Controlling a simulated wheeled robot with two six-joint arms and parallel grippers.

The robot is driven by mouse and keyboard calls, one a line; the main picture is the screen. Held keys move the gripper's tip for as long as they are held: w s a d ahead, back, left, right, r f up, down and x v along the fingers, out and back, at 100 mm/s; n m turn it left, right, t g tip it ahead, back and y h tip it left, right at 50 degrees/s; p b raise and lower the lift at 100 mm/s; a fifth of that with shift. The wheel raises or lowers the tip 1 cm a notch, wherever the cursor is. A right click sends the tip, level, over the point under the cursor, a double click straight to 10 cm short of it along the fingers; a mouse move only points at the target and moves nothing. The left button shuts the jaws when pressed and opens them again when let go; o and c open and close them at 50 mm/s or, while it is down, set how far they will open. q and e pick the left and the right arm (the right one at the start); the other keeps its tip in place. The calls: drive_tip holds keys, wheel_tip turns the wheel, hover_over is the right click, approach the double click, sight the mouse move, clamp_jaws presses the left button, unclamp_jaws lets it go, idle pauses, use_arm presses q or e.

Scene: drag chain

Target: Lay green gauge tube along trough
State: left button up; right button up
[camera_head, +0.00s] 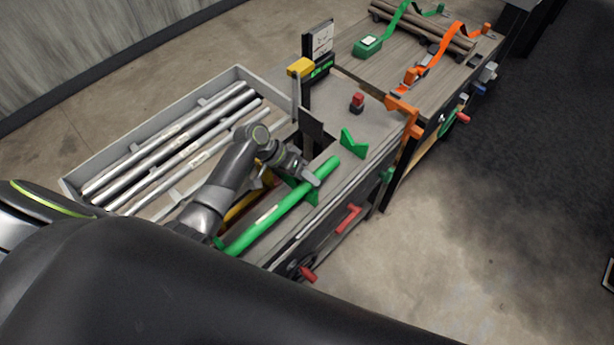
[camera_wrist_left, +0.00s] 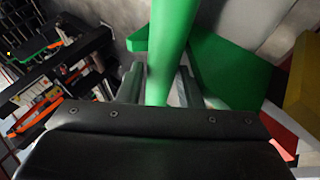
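The green gauge tube (camera_head: 281,213) lies slanting across the near side of the bench, its far end just short of an empty green V-shaped support (camera_head: 353,143). Another green support (camera_head: 312,197) shows partly under it. My left gripper (camera_head: 308,177) is at the tube's upper part. In the left wrist view the tube (camera_wrist_left: 168,50) runs between my two fingers (camera_wrist_left: 160,85), with slanted green support faces (camera_wrist_left: 222,70) on both sides. I cannot tell whether the fingers press on the tube, nor whether it rests fully in the support. My right gripper is out of view.
A grey tray (camera_head: 88,172) with several silver tubes stands to the left. A display post (camera_head: 318,50) with a yellow-topped part (camera_head: 300,67) and a red button (camera_head: 357,101) stand behind. An orange clamp (camera_head: 405,115) is at the bench's right edge. Open floor lies to the right.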

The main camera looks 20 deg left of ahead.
use_arm(q)
drive_tip(key=shift+s+a+f, duration=0.25)
drive_tip(key=shift+a+f, duration=0.2)
drive_tip(key=shift+o, duration=0.2)
drive_tip(key=shift+a+r, duration=0.3)
drive_tip(key=shift+r, duration=0.15)
drive_tip(key=d+r+b+v, duration=0.1)
drive_tip(key=b+v, duration=0.1)
drive_tip(key=v, duration=1.4)
drive_tip(key=shift+w, duration=0.2)
drive_tip(key=shift+a+r, duration=0.1)
drive_tip(key=shift+r, duration=0.05)
